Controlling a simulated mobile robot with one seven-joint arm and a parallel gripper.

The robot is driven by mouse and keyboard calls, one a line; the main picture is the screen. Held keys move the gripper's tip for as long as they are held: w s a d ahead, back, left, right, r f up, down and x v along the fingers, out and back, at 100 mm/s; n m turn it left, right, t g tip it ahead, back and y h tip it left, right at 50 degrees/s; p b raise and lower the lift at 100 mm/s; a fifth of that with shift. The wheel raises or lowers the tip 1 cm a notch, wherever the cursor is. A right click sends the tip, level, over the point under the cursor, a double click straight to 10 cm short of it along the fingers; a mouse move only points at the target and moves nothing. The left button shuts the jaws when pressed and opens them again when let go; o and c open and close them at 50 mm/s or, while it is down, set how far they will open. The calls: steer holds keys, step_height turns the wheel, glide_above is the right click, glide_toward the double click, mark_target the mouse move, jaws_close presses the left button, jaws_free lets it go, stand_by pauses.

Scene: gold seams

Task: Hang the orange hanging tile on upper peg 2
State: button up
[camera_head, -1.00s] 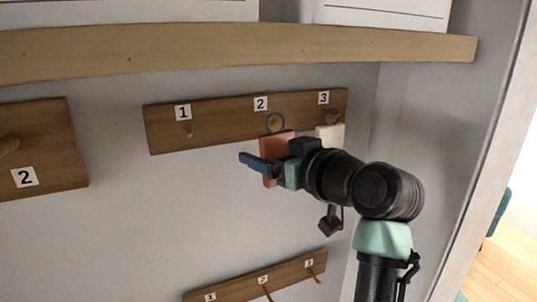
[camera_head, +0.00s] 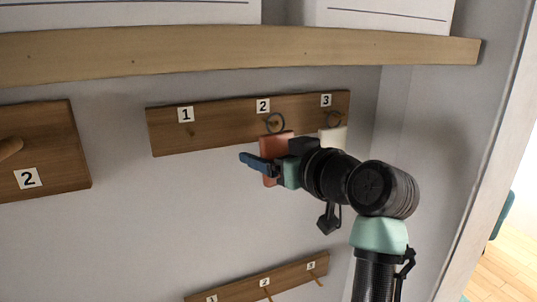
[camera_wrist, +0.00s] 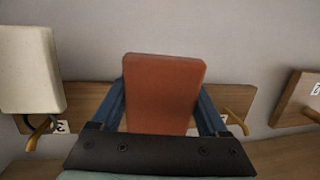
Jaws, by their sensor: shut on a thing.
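The orange hanging tile (camera_head: 274,146) is held upright by my gripper (camera_head: 270,170) in front of the upper board (camera_head: 225,125). Its dark ring (camera_head: 266,127) stands above it, just under label 2 (camera_head: 263,105). The ring overlaps upper peg 2 (camera_head: 275,123) in the picture; I cannot tell whether it is around the peg or in front of it. In the wrist view the orange tile (camera_wrist: 163,90) sits between my blue fingers, and its ring is hidden.
A cream tile (camera_head: 333,136) hangs by its ring at peg 3, close right of my gripper. Upper peg 1 (camera_head: 192,132) is bare. A wooden shelf (camera_head: 220,58) runs above, a lower board (camera_head: 255,281) below, and another board (camera_head: 60,135) stands left.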

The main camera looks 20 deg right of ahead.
steer(key=shift+w+f, duration=0.1)
steer(key=shift+w, duration=0.35)
stand_by(1.2)
steer(key=shift+w+f+b, duration=0.45)
steer(key=shift+w+b, duration=0.05)
steer(key=shift+b, duration=0.1)
stand_by(0.4)
stand_by(0.8)
steer(key=o, duration=1.4)
